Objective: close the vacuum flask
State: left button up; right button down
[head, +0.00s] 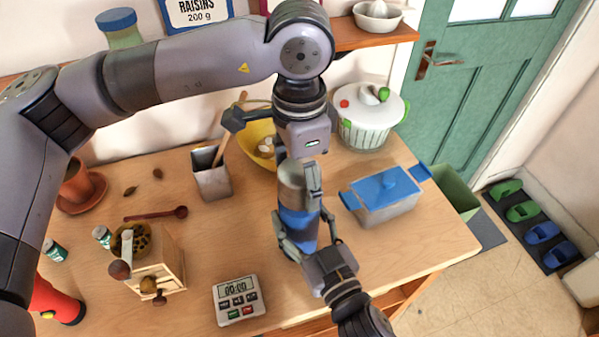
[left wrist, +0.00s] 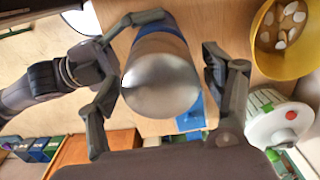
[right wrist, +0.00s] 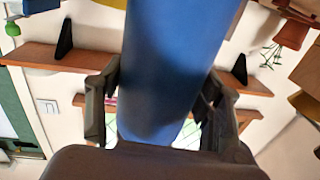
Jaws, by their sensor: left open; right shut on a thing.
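The vacuum flask (head: 298,232) stands upright, with a blue body and a steel cup-like top (head: 292,176). My right gripper (head: 307,240) is shut around the blue body; the right wrist view shows that body (right wrist: 172,70) between its fingers. My left gripper (head: 300,180) is above the flask, pointing down, with its fingers around the steel top. In the left wrist view the rounded steel top (left wrist: 162,85) lies between the open fingers, with a gap on the right. The joint between steel and blue is partly hidden, so I cannot tell how tightly it sits.
A blue-lidded box (head: 385,195) stands right of the flask, with a yellow bowl (head: 258,140) and a white spinner (head: 368,120) behind. A timer (head: 239,300), a coffee grinder (head: 150,265) and a utensil pot (head: 211,175) stand to the left.

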pick_arm(q)
jog(key=shift+r, duration=2.3)
jog(key=shift+o, duration=0.2)
